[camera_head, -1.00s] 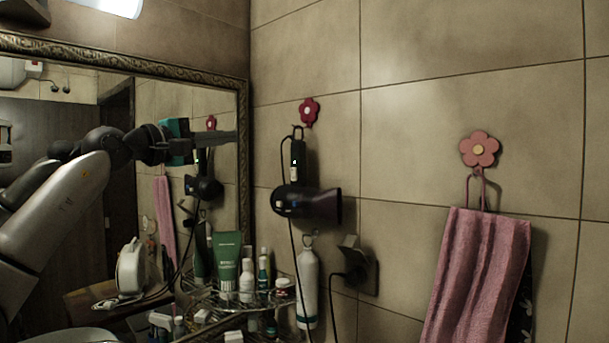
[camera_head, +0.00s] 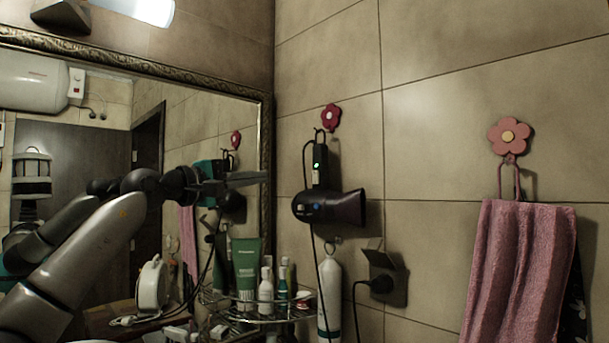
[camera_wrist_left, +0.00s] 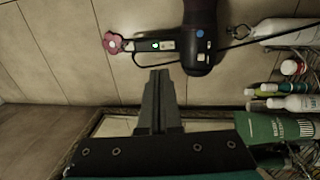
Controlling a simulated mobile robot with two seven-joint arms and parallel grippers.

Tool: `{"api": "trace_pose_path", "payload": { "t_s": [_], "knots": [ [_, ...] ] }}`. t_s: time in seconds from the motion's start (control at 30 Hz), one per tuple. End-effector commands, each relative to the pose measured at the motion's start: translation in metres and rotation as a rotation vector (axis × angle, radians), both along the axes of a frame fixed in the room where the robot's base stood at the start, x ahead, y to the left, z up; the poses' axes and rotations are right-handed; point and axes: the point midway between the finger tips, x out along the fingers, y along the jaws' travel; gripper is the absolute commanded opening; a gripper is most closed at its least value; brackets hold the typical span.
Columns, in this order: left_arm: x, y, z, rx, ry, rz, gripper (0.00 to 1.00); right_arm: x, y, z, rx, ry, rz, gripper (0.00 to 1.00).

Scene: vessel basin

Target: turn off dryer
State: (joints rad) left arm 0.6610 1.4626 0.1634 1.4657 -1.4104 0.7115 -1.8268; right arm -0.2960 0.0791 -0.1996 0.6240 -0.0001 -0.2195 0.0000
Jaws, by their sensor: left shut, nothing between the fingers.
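The black hair dryer (camera_head: 335,207) hangs on the tiled wall from a red flower hook (camera_head: 330,117). Its handle (camera_head: 320,165) points up and carries a small green light; a blue button shows on its body. The dryer also shows in the left wrist view (camera_wrist_left: 200,32), with the lit handle (camera_wrist_left: 157,45) just beyond my fingertips. My left gripper (camera_head: 262,177) is shut and empty, to the left of the dryer handle and apart from it. It also shows in the left wrist view (camera_wrist_left: 159,75), fingers together. My right gripper is not in view.
A framed mirror (camera_head: 262,120) is behind my left arm. A wire shelf (camera_head: 250,318) with a green tube (camera_head: 245,265) and several bottles stands below. A white bottle (camera_head: 330,290) hangs under the dryer. A plugged socket (camera_head: 385,280) and a pink towel (camera_head: 515,270) are to the right.

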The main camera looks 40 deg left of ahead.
Motion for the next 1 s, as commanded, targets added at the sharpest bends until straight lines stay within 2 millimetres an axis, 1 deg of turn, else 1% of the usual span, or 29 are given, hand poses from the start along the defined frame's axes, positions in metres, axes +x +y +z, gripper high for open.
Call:
{"api": "trace_pose_path", "payload": {
  "t_s": [0.17, 0.37, 0.77, 1.0],
  "knots": [
    [0.002, 0.000, 0.002, -0.001, 0.000, 0.000, 0.00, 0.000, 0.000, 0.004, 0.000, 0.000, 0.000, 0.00],
    [0.015, 0.000, 0.006, -0.004, -0.001, 0.000, 0.00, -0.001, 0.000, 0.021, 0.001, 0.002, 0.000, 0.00],
    [0.055, -0.005, 0.012, -0.005, -0.003, -0.002, 0.00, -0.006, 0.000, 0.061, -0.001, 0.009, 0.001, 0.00],
    [0.087, -0.007, 0.016, -0.006, -0.003, -0.002, 0.00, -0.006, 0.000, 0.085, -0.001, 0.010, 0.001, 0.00]
  ]
}}
